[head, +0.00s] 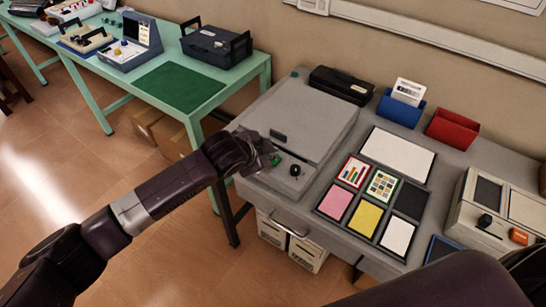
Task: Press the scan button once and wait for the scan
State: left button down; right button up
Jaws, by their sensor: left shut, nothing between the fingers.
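A grey flatbed scanner (308,112) with its lid down sits on the grey desk's left part. A black knob (295,170) stands on its front strip. A small green spot, which may be the scan button (276,160), shows beside my fingertips. My left gripper (268,154) is shut and empty at the scanner's front left, over the strip. I cannot tell whether its fingertips touch the button, since the gripper partly covers that spot. My right gripper is out of view.
A tray of cards (389,155) lies right of the scanner. Blue (400,112) and red (452,129) holders and a black case (341,84) stand behind. A beige device (496,218) stands at right. A green table (242,80) stands at back left.

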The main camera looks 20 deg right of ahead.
pick_arm(q)
jog(key=shift+f, duration=0.6)
dwell(0.7)
jog(key=shift+r, duration=0.15)
jog(key=shift+r+p, duration=0.85)
notch_tip(320, 180, up, 5)
jog(key=p, duration=0.5)
jog(key=shift+r, duration=0.1)
dwell(0.5)
